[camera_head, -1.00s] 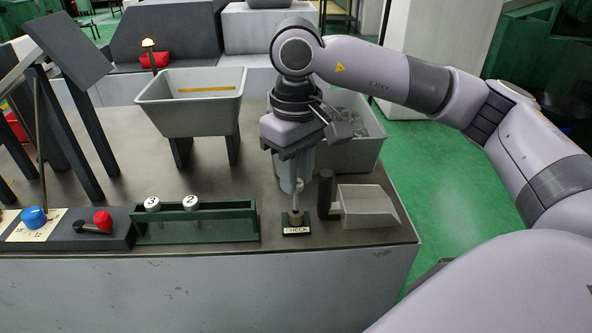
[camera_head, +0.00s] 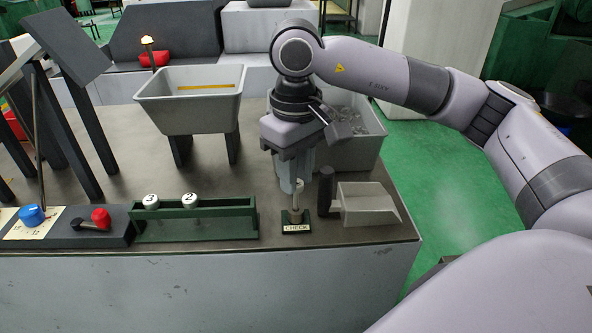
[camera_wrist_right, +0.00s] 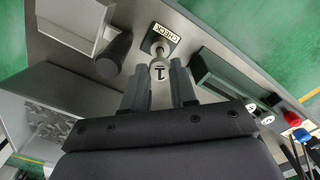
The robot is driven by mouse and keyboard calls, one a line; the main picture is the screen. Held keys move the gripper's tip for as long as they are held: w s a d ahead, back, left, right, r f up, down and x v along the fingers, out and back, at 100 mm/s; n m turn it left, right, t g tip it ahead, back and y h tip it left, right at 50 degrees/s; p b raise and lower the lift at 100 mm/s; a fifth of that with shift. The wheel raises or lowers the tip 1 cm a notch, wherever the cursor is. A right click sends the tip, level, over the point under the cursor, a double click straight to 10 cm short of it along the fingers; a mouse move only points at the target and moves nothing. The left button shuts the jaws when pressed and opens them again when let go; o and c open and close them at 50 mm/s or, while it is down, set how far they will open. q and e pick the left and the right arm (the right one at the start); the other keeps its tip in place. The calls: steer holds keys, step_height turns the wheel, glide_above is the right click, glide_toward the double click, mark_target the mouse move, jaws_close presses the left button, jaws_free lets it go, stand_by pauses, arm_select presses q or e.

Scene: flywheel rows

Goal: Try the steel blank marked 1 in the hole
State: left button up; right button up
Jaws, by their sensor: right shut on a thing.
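My right gripper (camera_head: 296,172) points down over the small dark green block labelled CHECK (camera_head: 296,229), near the table's front edge. It is shut on the steel blank marked 1 (camera_head: 298,189), which stands upright between the fingers. In the right wrist view the blank's round top (camera_wrist_right: 158,72) shows its 1 between the fingertips of the right gripper (camera_wrist_right: 158,88). The blank's lower end meets the round bushing on the block; I cannot tell how deep it sits in the hole. Blanks marked 3 (camera_head: 150,201) and 2 (camera_head: 190,199) stand in the green rack (camera_head: 225,226). My left gripper is not in view.
A grey scoop with a dark handle (camera_head: 368,204) lies just right of the block. A grey bin (camera_head: 362,150) with metal pieces stands behind it. A raised grey hopper (camera_head: 190,113) stands left of the gripper. A panel with red (camera_head: 101,217) and blue (camera_head: 32,215) knobs is at the left.

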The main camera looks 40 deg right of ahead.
steer(key=shift+f+b, duration=0.35)
steer(key=shift+f, duration=0.05)
steer(key=shift+r, duration=0.1)
stand_by(1.2)
steer(key=shift+r+p, duration=1.35)
steer(key=shift+r, duration=0.65)
